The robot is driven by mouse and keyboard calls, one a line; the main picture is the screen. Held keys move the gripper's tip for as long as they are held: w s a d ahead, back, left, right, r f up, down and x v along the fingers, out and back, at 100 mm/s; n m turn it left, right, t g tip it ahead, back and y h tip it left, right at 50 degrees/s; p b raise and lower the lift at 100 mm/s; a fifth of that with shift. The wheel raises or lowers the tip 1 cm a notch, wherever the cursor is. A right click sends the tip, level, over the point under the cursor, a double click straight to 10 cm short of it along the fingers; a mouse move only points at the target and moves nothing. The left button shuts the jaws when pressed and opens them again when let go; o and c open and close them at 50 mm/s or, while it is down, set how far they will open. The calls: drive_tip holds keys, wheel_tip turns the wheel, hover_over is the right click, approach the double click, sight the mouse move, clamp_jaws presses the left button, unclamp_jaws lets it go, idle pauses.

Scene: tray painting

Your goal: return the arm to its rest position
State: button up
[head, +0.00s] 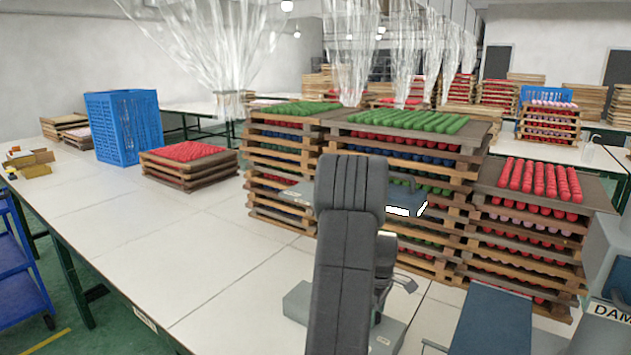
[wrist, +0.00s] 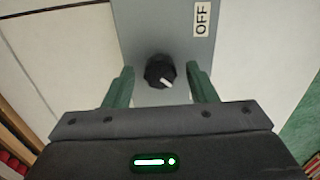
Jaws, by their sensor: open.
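My arm rises in the middle of the head view, bent at a dark joint, and hides most of its far end there. In the wrist view my gripper (wrist: 160,88) is open, its two green fingers apart. A black knob (wrist: 158,74) with a white pointer mark sits between the fingers in the picture, on a grey box (wrist: 140,25) with an OFF label. I cannot tell whether the fingers touch the knob. Nothing is held. A grey box (head: 298,302) on the table shows beside my arm in the head view.
Tall wooden tray stacks (head: 285,163) with red, blue and green rolls stand behind my arm. A lower stack (head: 190,180) and a blue crate (head: 110,140) stand to the left. A grey machine (head: 610,245) is at the right edge.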

drive_tip(key=n+p, duration=0.1)
drive_tip(key=n, duration=0.4)
drive_tip(key=shift+n+p, duration=0.3)
drive_tip(key=shift+p, duration=0.05)
drive_tip(key=shift+s+a, duration=0.1)
